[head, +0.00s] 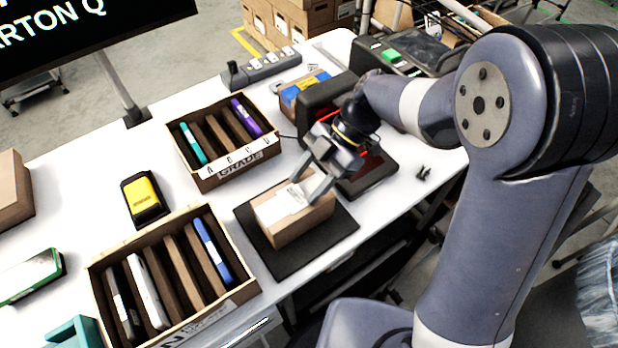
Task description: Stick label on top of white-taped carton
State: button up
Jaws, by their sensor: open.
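A small brown carton (305,226) sits on a black mat (345,222) near the table's front edge. A white patch (283,204) with faint print covers part of its top. I cannot tell how much of that is tape and how much is label. My gripper (304,191) reaches down over the carton's top from the upper right. Its two fingers are apart, with the tips at or just above the right part of the white patch. Whether they touch it is unclear. The fingers hide part of the top.
Two divided boxes hold devices: a far one (243,173) and a near one (245,293). A yellow-and-black device (144,197) lies left. A dark machine (372,176) stands right behind the mat. A power strip (265,66) and blue-taped carton (287,97) are farther back.

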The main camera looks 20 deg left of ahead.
jog(key=w+d+r+p, duration=0.1)
jog(key=w+d+r, duration=0.1)
jog(key=r, duration=0.5)
jog(key=w+d+r+p, duration=0.1)
jog(key=w+d+r, duration=0.1)
jog(key=w+r, duration=0.2)
notch_tip(320, 180, up, 3)
jog(key=shift+d+f, duration=0.15)
jog(key=shift+d, duration=0.1)
dwell(0.3)
jog(key=shift+w+f, duration=0.1)
jog(key=shift+f, duration=0.05)
notch_tip(320, 180, down, 9)
jog(key=s+a+b, duration=0.1)
jog(key=s+b, duration=0.1)
jog(key=shift+s+a+b, duration=0.25)
jog(key=shift+a+b, duration=0.15)
jog(key=shift+w, duration=0.1)
